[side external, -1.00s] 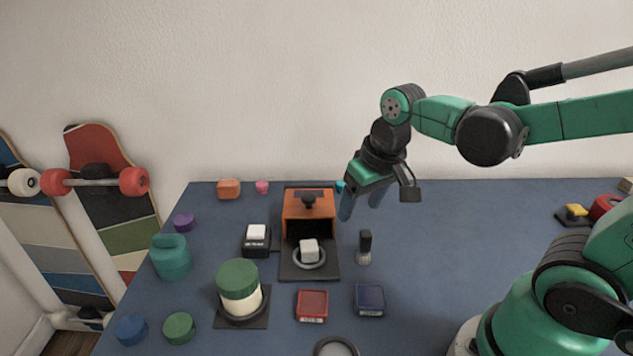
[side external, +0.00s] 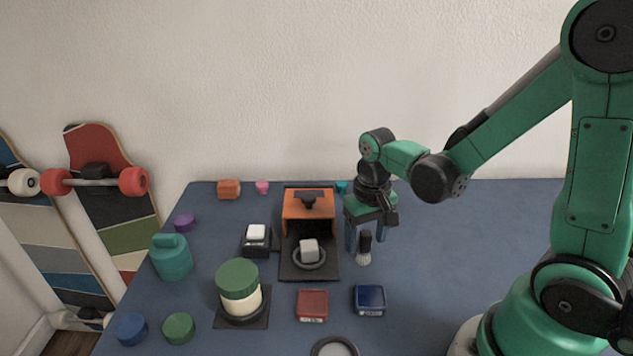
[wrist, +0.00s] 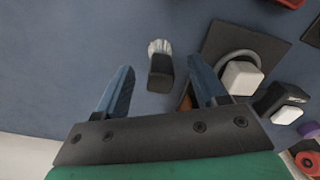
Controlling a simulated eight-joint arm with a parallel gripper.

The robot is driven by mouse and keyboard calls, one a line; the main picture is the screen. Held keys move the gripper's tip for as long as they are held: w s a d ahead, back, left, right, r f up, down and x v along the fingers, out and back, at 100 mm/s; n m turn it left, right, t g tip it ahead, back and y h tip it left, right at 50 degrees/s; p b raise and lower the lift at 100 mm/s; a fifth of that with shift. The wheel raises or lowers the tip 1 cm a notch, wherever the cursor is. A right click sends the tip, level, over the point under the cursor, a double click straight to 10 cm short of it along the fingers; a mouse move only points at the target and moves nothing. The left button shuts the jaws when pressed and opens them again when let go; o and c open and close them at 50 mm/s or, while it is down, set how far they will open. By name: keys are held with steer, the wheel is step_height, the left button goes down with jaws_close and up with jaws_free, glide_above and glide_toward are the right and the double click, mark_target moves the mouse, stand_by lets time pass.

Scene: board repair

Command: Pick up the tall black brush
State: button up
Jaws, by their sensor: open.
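The tall black brush (side external: 364,246) stands upright on the blue table, black handle up and pale bristles down, just right of the black plate. My gripper (side external: 366,246) is low over the table at the brush, its blue fingers apart and pointing down. In the wrist view, the brush (wrist: 160,72) shows between and a little beyond the two open fingers of my gripper (wrist: 165,78). Nothing is held. I cannot tell from these views whether a finger touches the brush.
Left of the brush is an orange box (side external: 308,205) on a black plate with a pale cube (side external: 309,250) in a ring. Red (side external: 312,304) and blue (side external: 369,299) boxes lie in front. The table right of the brush is clear.

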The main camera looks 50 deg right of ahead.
mark_target(366, 233)
steer(key=shift+f, duration=0.1)
jaws_close()
stand_by(0.4)
step_height(366, 233, up, 20)
stand_by(0.6)
